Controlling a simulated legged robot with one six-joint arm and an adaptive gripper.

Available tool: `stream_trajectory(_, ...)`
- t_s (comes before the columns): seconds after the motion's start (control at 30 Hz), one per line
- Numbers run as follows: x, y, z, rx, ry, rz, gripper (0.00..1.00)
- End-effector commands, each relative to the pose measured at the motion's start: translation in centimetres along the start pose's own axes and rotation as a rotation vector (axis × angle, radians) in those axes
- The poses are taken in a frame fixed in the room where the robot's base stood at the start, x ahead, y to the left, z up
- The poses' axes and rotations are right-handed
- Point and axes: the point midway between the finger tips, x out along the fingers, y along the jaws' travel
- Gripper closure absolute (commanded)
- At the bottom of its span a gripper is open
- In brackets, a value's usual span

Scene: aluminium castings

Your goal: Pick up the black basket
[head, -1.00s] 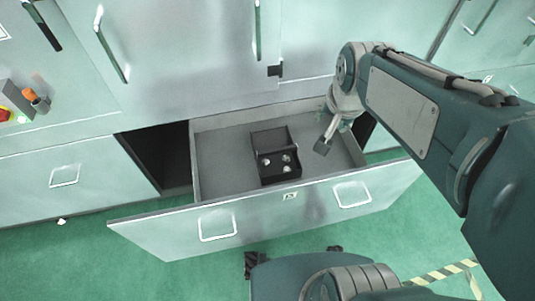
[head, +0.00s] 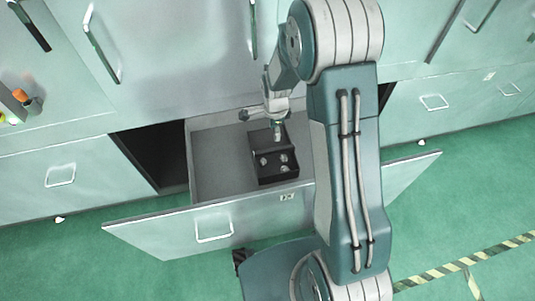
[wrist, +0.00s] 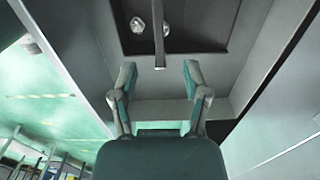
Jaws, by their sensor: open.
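The black basket (head: 279,178) sits inside the open drawer, with several small shiny castings (head: 264,161) in its front part. In the wrist view the basket (wrist: 205,42) fills the top, with castings (wrist: 137,25) on either side of a narrow upright bar (wrist: 158,40). My gripper (head: 262,124) is over the back part of the basket in the head view and hides some of it. In the wrist view my gripper (wrist: 160,78) is open and empty, its fingers spread to either side of the bar's lower end. I cannot tell the height gap.
The drawer's front panel (head: 170,231) stands out towards me, partly hidden by my arm. Bare drawer floor (head: 218,165) lies left of the basket. A dark opening (head: 155,158) is left of the drawer. Cabinets (head: 180,60) rise behind.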

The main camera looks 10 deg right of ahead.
Motion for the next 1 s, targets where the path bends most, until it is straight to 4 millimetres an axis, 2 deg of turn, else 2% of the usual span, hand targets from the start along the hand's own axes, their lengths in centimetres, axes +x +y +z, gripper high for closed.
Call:
stream_trajectory(0.3,4.5,0.1,0.0,0.009,0.000,0.007,0.40)
stream_trajectory(0.53,6.4,0.0,0.0,0.007,0.000,0.004,0.40)
stream_trajectory(0.8,10.3,0.1,0.0,0.007,0.000,0.004,0.40)
stream_trajectory(1.0,11.0,0.1,0.0,0.007,0.000,0.002,0.40)
